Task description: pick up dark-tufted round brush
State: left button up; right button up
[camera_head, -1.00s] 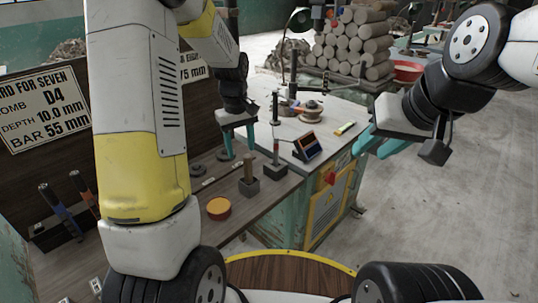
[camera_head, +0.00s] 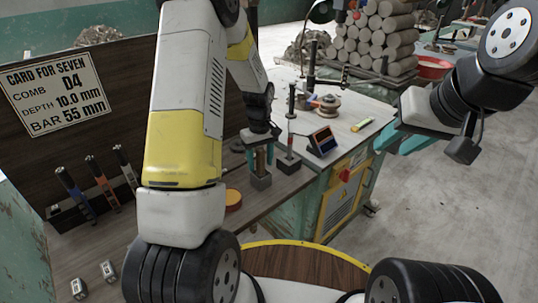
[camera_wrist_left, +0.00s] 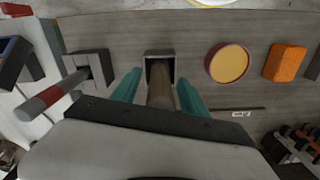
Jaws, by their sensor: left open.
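A wooden-handled round tool, which I take to be the brush (camera_wrist_left: 160,92), stands upright in a small grey square holder (camera_wrist_left: 160,57) on the bench. In the head view the holder (camera_head: 260,181) is near the bench's front edge. My left gripper (camera_head: 260,158) is open above it, pointing down; it also shows in the wrist view (camera_wrist_left: 158,87). Its teal fingers stand on either side of the handle, with gaps visible. The tuft cannot be made out. My right gripper (camera_head: 401,142) is open and empty, out to the right.
A second holder (camera_head: 288,163) with a red-banded dark tool stands close by on the right. A round yellow tin (camera_wrist_left: 228,63) and orange block (camera_wrist_left: 285,62) lie on the other side. A small tilted screen (camera_head: 322,142) is further right. A tool rack (camera_head: 70,214) is at left.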

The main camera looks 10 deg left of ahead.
aim_at(260, 148)
pick_arm(q)
grip_shut()
jog(key=shift+r, duration=0.1)
notch_tip(260, 148, up, 10)
jog(key=shift+f, duration=0.1)
dwell(0.4)
